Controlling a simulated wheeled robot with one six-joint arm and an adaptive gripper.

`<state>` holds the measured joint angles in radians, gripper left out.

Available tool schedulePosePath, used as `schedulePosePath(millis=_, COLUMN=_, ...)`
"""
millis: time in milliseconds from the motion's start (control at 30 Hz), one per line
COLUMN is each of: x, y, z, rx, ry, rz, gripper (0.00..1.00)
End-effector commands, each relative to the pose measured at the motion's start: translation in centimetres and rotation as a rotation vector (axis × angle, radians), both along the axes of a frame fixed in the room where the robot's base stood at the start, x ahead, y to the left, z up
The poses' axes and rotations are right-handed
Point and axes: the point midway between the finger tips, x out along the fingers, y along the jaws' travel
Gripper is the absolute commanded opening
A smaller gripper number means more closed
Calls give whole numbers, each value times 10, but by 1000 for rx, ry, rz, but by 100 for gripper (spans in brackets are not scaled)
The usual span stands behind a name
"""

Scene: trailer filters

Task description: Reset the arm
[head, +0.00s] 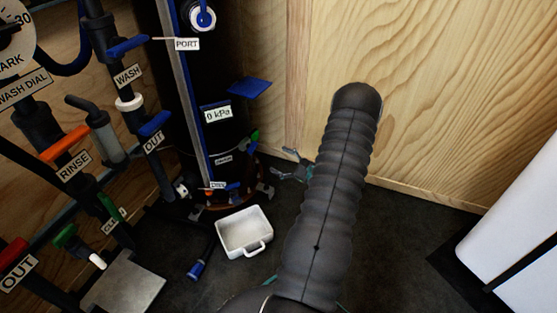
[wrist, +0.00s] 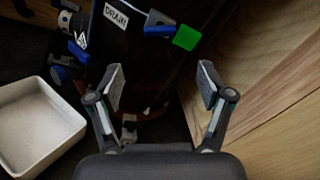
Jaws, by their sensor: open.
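My gripper (wrist: 160,88) is open and empty in the wrist view, its two padded fingers spread wide apart. Beyond its fingers stands the lower part of a black filter column (wrist: 135,65) with a DRAIN label and a green-handled valve (wrist: 187,38). In the head view my gripper (head: 287,165) shows small, just right of the column's foot, partly hidden by my grey ribbed arm. The arm rises across the middle of that view. I cannot tell how far the fingers are from the column.
A white tray (head: 221,240) with a handle sits on the dark floor; it also shows in the wrist view (wrist: 78,128). A blue-ended tool (head: 197,270) lies beside it. Labelled pipes and valves crowd the left. Wooden walls (head: 440,100) stand behind. White cylinders (head: 520,235) stand at right.

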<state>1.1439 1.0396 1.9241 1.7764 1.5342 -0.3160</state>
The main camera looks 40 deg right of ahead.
Motion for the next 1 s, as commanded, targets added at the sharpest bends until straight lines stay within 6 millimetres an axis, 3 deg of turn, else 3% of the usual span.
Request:
schedulePosePath(millis=433, x=0, y=0, z=0, rx=8, ry=3, rz=0, gripper=79)
schedulePosePath(millis=533, x=-1, y=6, z=-10, rx=26, ry=51, rz=26, gripper=79)
schedulePosePath(millis=767, x=-29, y=65, z=-41, rx=63, ry=227, rz=234, gripper=79)
schedulePosePath(millis=867, x=-43, y=89, z=-37, rx=35, ry=297, rz=340, gripper=79)
schedulePosePath(millis=1000, x=-59, y=125, z=-16, rx=-50, ry=388, rz=511, gripper=79)
